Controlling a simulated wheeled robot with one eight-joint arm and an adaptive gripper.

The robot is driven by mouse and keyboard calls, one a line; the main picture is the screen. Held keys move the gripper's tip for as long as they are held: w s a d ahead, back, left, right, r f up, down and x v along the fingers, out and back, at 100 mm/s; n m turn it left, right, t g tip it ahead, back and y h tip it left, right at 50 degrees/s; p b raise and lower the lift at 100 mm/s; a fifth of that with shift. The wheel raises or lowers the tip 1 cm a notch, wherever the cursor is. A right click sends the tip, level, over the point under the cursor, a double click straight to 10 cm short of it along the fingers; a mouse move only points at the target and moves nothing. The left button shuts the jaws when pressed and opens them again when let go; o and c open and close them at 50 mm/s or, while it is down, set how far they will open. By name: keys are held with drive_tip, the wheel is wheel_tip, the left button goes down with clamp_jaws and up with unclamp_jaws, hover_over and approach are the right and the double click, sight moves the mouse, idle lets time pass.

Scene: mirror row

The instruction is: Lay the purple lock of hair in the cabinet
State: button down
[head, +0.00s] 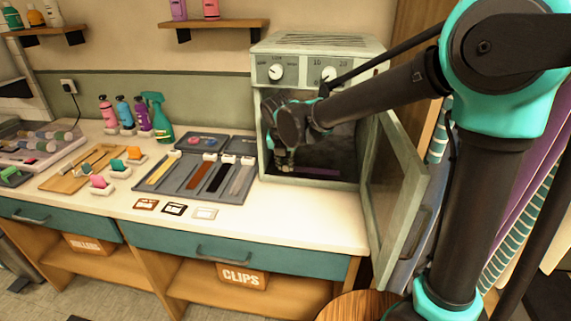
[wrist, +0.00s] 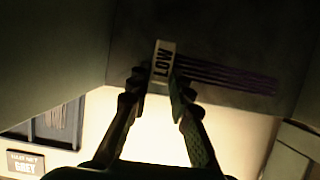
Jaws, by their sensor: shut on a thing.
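My gripper (wrist: 157,88) is shut on this tag in the wrist view, and the strands stretch to the right. In the head view the purple lock (head: 318,171) shows as a thin strip low inside the cabinet. The cabinet (head: 257,120) is a pale green box with dials, its glass door (head: 398,195) swung open to the right. My gripper (head: 285,162) reaches into its left side. I cannot tell whether the lock touches the cabinet floor.
A grey tray (head: 180,185) with yellow, dark and grey locks lies left of the cabinet. Small cards (head: 174,209) lie before it. Bottles, a green sprayer (head: 157,115) and a wooden board (head: 72,178) stand farther left. The counter's front right is clear.

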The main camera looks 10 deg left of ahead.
drive_tip(key=c, duration=1.4)
unclamp_jaws()
drive_tip(key=shift+f, duration=0.15)
drive_tip(key=v, duration=0.8)
drive_tip(key=shift+w, duration=0.1)
drive_tip(key=shift+f, duration=0.1)
